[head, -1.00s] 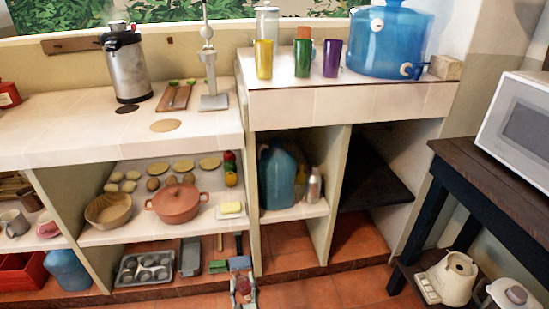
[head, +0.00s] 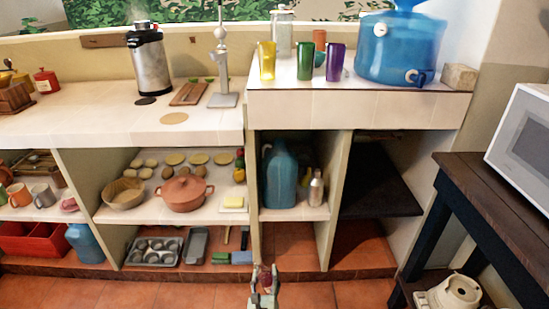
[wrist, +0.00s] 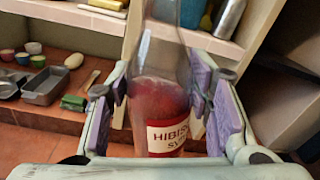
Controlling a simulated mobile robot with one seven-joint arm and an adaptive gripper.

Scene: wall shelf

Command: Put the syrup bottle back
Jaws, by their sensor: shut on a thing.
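The syrup bottle (wrist: 162,90) is clear glass with red syrup and a label reading "HIBIS… SY…". It stands roughly upright between the purple pads of my gripper (wrist: 170,112), which is shut on it. In the head view my gripper (head: 264,292) is low at the bottom centre, in front of the shelf unit, with the red of the bottle (head: 266,278) between its fingers. The bottle's top is cut off in the wrist view.
A middle shelf compartment (head: 290,214) holds a large blue jug (head: 280,175) and small bottles (head: 316,188). Left of it are a pot (head: 184,193) and a bowl (head: 124,194). A dark shelf (head: 385,195) at right looks empty. A dark table (head: 480,180) stands at far right.

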